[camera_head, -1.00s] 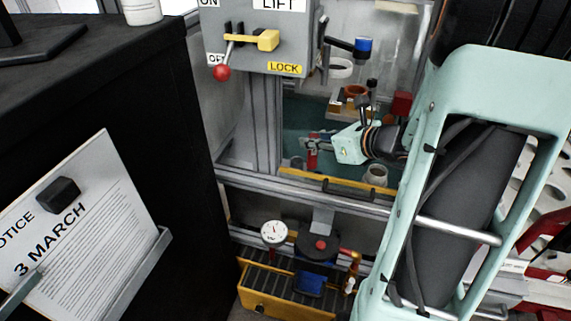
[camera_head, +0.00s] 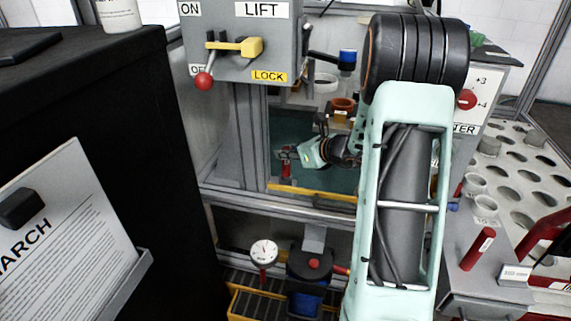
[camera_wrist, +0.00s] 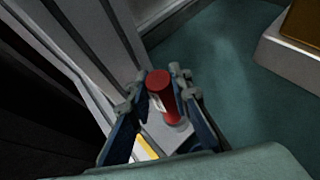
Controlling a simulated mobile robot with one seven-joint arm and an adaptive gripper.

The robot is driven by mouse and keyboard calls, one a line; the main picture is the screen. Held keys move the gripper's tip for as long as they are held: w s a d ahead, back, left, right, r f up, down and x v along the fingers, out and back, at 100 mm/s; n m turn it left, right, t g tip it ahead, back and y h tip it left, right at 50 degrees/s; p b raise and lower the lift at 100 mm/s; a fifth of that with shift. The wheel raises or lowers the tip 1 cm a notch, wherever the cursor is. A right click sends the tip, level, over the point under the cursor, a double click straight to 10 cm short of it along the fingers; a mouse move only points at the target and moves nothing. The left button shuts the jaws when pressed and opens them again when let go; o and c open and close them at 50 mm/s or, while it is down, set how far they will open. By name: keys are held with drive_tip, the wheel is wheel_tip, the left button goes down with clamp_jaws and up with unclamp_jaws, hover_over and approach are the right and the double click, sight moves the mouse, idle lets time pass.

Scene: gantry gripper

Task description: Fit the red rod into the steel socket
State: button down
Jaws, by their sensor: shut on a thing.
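A red rod (camera_wrist: 160,88) with a white label stands between the fingers of my gripper (camera_wrist: 158,98), which is shut on it. Below the rod in the wrist view is a pale grey block with a small round rim (camera_wrist: 181,124); it may be the steel socket. I cannot tell whether the rod's lower end is inside it. In the head view my gripper (camera_head: 284,154) is low inside the enclosure, just right of the grey post, with the red rod (camera_head: 286,171) under its fingers. The socket is not clear there.
A second red cylinder (camera_head: 477,249) lies on the right bench. A grey post (camera_head: 253,135) and a yellow-edged front rail (camera_head: 312,193) stand close to my gripper. A lever box (camera_head: 235,40) is above.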

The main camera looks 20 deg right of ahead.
sight(285, 160)
drive_tip(key=shift+w+f+b, duration=0.2)
drive_tip(key=shift+f+b, duration=0.25)
drive_tip(key=shift+f, duration=0.5)
drive_tip(key=shift+w+f+b, duration=0.15)
drive_tip(key=shift+f+b, duration=0.3)
drive_tip(key=shift+f, duration=0.5)
drive_tip(key=shift+f, duration=0.25)
drive_tip(key=c, duration=1.8)
unclamp_jaws()
drive_tip(key=shift+o, duration=0.2)
drive_tip(key=shift+r, duration=0.15)
drive_tip(key=shift+r, duration=0.25)
drive_tip(key=p+v, duration=0.3)
drive_tip(key=v, duration=0.9)
drive_tip(key=shift+f, duration=0.15)
